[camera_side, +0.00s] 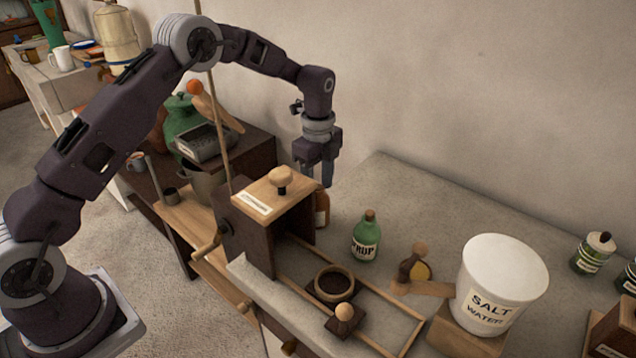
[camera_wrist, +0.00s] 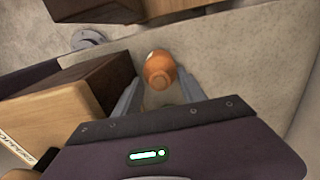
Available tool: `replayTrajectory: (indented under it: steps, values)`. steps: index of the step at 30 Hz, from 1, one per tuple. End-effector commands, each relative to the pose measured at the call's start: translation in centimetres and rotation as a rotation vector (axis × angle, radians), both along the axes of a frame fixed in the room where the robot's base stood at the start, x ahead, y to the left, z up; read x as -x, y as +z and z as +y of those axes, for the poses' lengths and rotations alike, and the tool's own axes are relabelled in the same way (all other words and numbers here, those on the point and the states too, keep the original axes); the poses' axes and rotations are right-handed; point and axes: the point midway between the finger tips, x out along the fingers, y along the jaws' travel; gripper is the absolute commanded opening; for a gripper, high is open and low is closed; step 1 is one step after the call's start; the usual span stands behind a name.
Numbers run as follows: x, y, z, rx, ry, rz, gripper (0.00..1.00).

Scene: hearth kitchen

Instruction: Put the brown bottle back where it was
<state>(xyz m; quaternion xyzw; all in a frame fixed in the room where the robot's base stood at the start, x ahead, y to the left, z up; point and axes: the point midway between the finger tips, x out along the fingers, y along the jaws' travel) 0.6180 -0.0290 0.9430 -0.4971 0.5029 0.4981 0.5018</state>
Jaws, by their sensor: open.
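The brown bottle (camera_side: 321,209) stands on the grey counter, mostly hidden behind the wooden box with the knob; only its right side shows in the side view. In the wrist view the bottle (camera_wrist: 160,70) is seen from above, its round top between the tips of my two fingers. My gripper (camera_side: 315,180) points down just above and behind the box. It is open, with one finger on each side of the bottle in the wrist view (camera_wrist: 160,95). I cannot tell whether either finger touches it.
The wooden box (camera_side: 280,190) stands close beside my gripper. A green syrup bottle (camera_side: 366,238) stands to the right. A wooden frame with a small bowl (camera_side: 334,283) lies in front. A white salt water bucket (camera_side: 500,280) stands further right. The counter behind the green bottle is clear.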

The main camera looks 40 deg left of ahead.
Motion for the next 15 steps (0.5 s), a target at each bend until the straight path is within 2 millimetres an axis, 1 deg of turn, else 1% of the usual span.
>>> replayTrajectory:
  steps: [2,5,12,15]
  values:
    - [0.0,0.2,0.0,0.000,0.000,-0.001,0.48]
    - [-0.1,1.5,0.0,0.000,0.000,-0.003,0.48]
    - [-0.1,8.1,0.0,0.000,0.000,-0.005,0.48]
    - [-0.1,10.3,0.0,0.000,0.000,-0.004,0.48]
